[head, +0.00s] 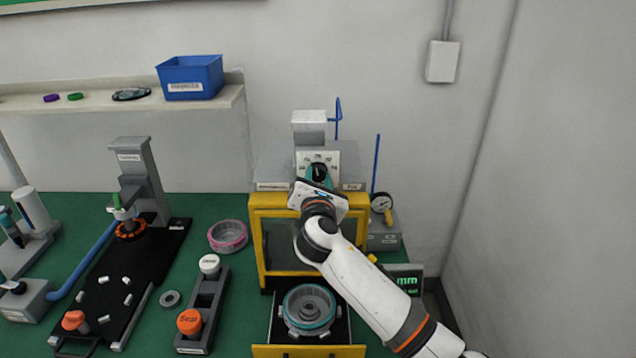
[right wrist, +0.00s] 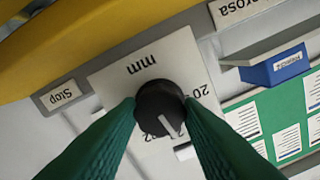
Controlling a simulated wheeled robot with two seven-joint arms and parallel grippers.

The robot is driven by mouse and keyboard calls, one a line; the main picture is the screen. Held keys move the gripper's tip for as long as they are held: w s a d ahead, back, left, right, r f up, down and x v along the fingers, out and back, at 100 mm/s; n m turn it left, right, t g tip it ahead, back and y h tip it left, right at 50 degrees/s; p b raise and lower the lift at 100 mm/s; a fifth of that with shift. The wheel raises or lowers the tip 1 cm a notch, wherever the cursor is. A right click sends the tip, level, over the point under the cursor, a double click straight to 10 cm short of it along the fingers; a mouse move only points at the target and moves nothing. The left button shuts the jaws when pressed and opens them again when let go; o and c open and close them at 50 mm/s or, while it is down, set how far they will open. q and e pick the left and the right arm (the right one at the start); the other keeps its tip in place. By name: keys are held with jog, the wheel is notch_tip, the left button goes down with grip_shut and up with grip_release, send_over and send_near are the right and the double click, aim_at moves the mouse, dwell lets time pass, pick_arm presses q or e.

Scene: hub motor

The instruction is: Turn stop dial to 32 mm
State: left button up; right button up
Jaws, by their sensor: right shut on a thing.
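The black stop dial (head: 318,170) sits on a white scale plate at the top of the yellow-framed press. In the right wrist view the dial (right wrist: 158,101) has a white pointer line that slants down and right. The plate (right wrist: 143,66) reads "mm", with an upside-down "20" to the right. My left gripper is out of view.
The press's yellow frame (head: 258,235) stands below the dial. A ringed hub part (head: 308,309) sits in its drawer. A gauge (head: 381,203) and an "mm" display (head: 405,281) stand to the right. A blue bin (head: 190,78) is on the shelf.

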jog(key=m, duration=0.2)
jog(key=m+b, duration=0.1)
jog(key=m, duration=0.1)
jog(key=shift+f+m+b, duration=0.2)
jog(key=shift+m+b, duration=0.1)
jog(key=shift+r+m+b, duration=0.1)
jog(key=shift+m+b, duration=0.85)
jog(key=shift+m, duration=1.55)
jog(key=o, duration=1)
jog(key=shift+c, duration=0.2)
jog(key=shift+s, duration=0.15)
jog(key=s+b, duration=0.2)
jog(key=s, duration=0.9)
jog(key=shift+s, duration=0.4)
